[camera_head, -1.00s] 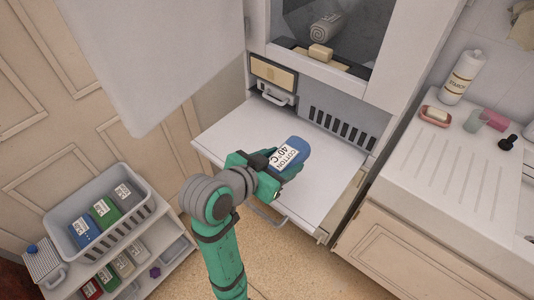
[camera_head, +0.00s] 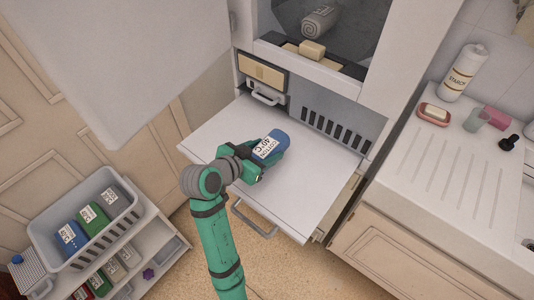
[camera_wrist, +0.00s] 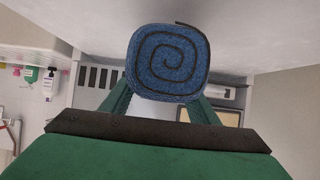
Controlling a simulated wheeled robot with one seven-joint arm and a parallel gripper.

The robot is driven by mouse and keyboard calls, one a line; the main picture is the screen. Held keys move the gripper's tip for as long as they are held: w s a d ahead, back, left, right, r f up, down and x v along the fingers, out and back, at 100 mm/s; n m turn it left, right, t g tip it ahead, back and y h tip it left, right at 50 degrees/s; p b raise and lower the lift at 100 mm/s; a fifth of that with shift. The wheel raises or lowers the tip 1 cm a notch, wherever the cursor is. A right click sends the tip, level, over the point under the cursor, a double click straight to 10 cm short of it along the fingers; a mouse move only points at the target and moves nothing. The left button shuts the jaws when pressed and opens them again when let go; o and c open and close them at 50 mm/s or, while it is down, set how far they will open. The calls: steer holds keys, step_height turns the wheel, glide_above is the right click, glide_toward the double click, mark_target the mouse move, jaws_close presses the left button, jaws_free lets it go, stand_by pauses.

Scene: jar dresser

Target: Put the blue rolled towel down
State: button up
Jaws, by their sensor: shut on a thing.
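The blue rolled towel (camera_head: 272,143) has a white label reading COTTON 40°C. My green gripper (camera_head: 262,163) is shut on it, over the white pull-out shelf (camera_head: 220,133) of the cabinet. In the wrist view the towel (camera_wrist: 168,60) shows its spiral end between the green fingers (camera_wrist: 165,103). I cannot tell whether the towel touches the shelf.
The shelf around the towel is bare. A basket (camera_head: 50,240) with several rolled towels stands at lower left. A white counter (camera_head: 450,165) with a bottle (camera_head: 462,72) is at right.

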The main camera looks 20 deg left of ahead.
steer(key=f, duration=0.3)
steer(key=shift+w+f, duration=0.15)
steer(key=shift+w, duration=0.1)
steer(key=shift+s, duration=0.2)
steer(key=shift+f, duration=0.1)
steer(key=o, duration=1.1)
steer(key=shift+o, duration=0.2)
steer(key=shift+w, duration=0.1)
